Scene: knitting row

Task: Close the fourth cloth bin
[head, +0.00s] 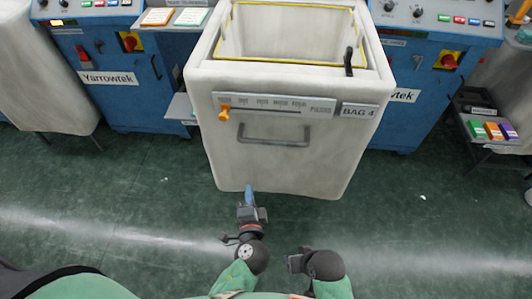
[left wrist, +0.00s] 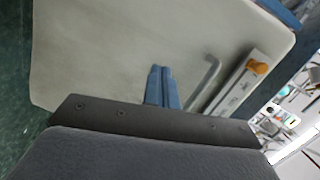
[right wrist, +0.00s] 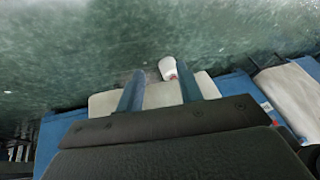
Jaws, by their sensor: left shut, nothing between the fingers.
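The cloth bin labelled BAG 4 (head: 225,165) stands in the middle of the head view, its open top (head: 290,62) edged in yellow and its front jutting out past the blue machines. Its front has a grey bar handle (head: 273,141) and a label strip with an orange slider (head: 224,113). My left gripper (head: 249,192) is shut and empty, low before the bin's front; in the left wrist view its fingers (left wrist: 161,70) point at the pale front beside the handle (left wrist: 203,85). I cannot tell if they touch. My right gripper (head: 290,263) is open and empty, lower right; its fingers (right wrist: 158,78) are apart.
Blue machines (head: 115,85) stand on both sides of the bin. Another pale bin (head: 40,80) is at the far left. A side shelf (head: 490,140) with coloured boxes is at the right. A white cup-like thing (right wrist: 168,68) shows in the right wrist view. Green floor in front is mostly clear.

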